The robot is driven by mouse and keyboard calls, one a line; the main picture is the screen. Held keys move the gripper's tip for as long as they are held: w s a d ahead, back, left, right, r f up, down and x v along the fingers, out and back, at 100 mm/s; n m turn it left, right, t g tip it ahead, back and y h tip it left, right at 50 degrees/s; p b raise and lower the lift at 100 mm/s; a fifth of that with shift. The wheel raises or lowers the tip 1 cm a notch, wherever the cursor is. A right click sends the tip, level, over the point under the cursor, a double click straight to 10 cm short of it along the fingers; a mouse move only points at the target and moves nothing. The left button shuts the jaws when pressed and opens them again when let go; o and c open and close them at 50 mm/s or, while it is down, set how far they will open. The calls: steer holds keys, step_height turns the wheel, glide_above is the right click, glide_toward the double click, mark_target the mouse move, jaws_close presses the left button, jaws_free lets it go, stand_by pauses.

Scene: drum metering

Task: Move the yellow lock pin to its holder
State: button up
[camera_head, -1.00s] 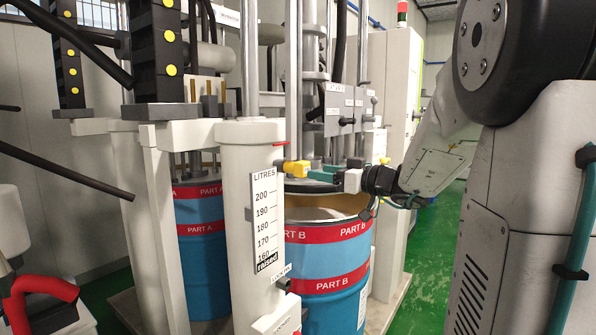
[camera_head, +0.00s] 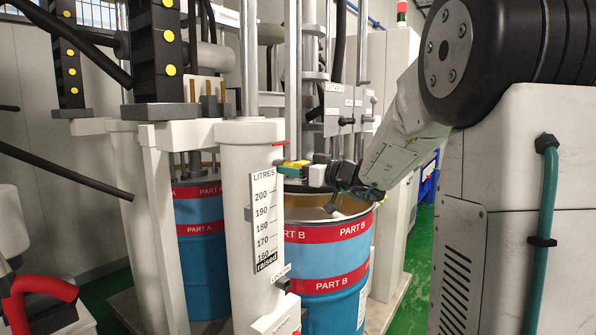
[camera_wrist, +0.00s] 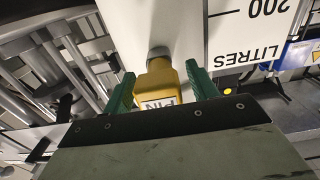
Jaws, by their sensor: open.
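The yellow lock pin (camera_head: 296,164) sticks out from the upper right side of the white column, below a small red mark. In the wrist view the pin (camera_wrist: 158,84) has a block-shaped head marked "PIN" and meets a grey round collar (camera_wrist: 158,52) on the column. My gripper (camera_wrist: 161,82) is open, with one green finger on each side of the pin head. Small gaps seem to show beside the head. In the head view my gripper (camera_head: 294,168) partly covers the pin. A label (camera_head: 281,273), apparently reading "LOCK PIN", is low on the column; the holder itself is unclear.
The white column (camera_head: 247,210) carries a litres scale (camera_head: 264,215). A blue drum marked Part B (camera_head: 325,260) stands behind it, below my gripper. A blue drum marked Part A (camera_head: 200,250) stands to the left. Metal posts and a grey panel (camera_head: 340,110) rise behind.

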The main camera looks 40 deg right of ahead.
stand_by(0.8)
jaws_close()
steer(key=v, duration=0.6)
stand_by(1.0)
steer(key=shift+s, duration=0.1)
steer(key=shift+v, duration=1.95)
